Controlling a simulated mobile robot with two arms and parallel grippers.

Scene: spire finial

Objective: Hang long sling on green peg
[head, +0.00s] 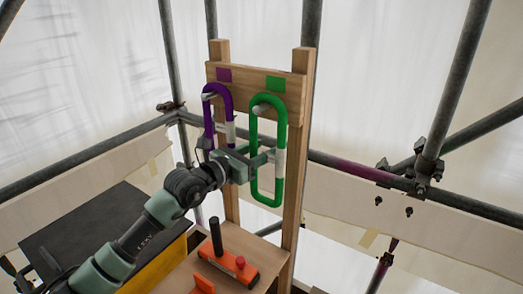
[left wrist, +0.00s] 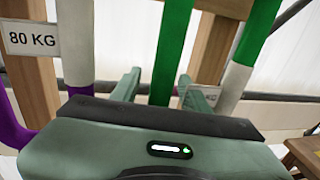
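The long green sling (head: 281,160), a closed loop with a white section, hangs with its top over the grey peg (head: 262,109) below the green patch (head: 275,84). A shorter purple sling (head: 228,103) hangs on the left peg (head: 209,97) below the purple patch (head: 224,74). My left gripper (head: 264,158) is at the green sling's left strand. In the left wrist view the green strand (left wrist: 171,50) passes between the open fingers (left wrist: 163,92), with gaps on both sides. My right gripper is not in view.
The pegs are on a wooden board (head: 250,78) between two posts. An orange tool with a black upright handle (head: 228,260) sits on the wooden platform below. An "80 KG" tag (left wrist: 31,39) shows at left in the wrist view. Scaffold tubes (head: 440,90) surround the area.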

